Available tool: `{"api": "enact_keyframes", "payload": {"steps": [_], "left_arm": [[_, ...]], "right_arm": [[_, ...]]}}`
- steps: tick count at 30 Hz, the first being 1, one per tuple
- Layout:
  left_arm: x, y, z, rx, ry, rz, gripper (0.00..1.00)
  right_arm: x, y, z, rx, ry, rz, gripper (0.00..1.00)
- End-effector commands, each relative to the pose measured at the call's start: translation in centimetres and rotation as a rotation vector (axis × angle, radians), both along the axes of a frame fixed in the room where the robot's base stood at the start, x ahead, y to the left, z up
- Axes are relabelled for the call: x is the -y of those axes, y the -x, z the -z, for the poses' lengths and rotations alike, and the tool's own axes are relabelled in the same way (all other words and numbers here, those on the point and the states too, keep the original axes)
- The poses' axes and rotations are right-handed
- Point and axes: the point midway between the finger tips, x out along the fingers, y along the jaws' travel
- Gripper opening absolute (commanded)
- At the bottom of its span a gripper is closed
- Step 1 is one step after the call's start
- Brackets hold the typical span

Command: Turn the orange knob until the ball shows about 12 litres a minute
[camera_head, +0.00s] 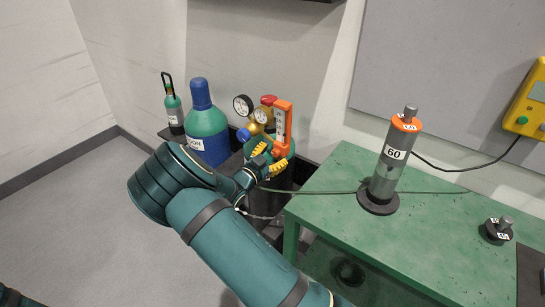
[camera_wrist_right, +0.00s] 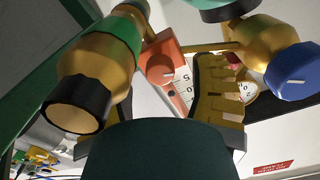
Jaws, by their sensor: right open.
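The orange flowmeter (camera_head: 283,122) stands upright on the regulator, beside its gauges, in the head view. In the right wrist view, the orange knob (camera_wrist_right: 161,69) shows as a round piece on an orange block. A white scale strip (camera_wrist_right: 185,88) with black digits lies beside it. A dark round spot shows near the strip; I cannot tell whether it is the ball, and no flow reading can be made out. My right gripper (camera_head: 267,161) is open, its yellow ribbed fingers close below the flowmeter. Contact with the knob cannot be told. My left gripper is not in view.
A blue knob (camera_wrist_right: 293,79) and brass fittings crowd the right gripper. A blue-green cylinder (camera_head: 207,128) and a smaller one (camera_head: 174,108) stand to the left. The green table (camera_head: 330,215) bears a grey cylinder labelled 60 (camera_head: 391,160); a cable runs across behind it.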

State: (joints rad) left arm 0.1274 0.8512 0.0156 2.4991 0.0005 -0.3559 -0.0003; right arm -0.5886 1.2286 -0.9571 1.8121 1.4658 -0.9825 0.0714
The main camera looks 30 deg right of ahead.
Motion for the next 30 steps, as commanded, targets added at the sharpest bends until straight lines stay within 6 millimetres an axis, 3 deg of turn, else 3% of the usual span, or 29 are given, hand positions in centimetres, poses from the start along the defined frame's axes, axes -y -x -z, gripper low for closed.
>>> {"api": "enact_keyframes", "payload": {"steps": [7, 12, 30], "left_arm": [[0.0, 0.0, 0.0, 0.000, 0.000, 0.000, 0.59], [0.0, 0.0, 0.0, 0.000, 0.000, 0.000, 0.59], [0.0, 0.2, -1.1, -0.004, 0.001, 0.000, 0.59]], "right_arm": [[0.0, 0.0, 0.0, 0.000, 0.000, 0.000, 0.61], [0.0, 0.0, 0.0, 0.000, 0.000, -0.001, 0.02], [0.1, 0.0, -0.2, -0.093, 0.039, 0.000, 0.00]]}}
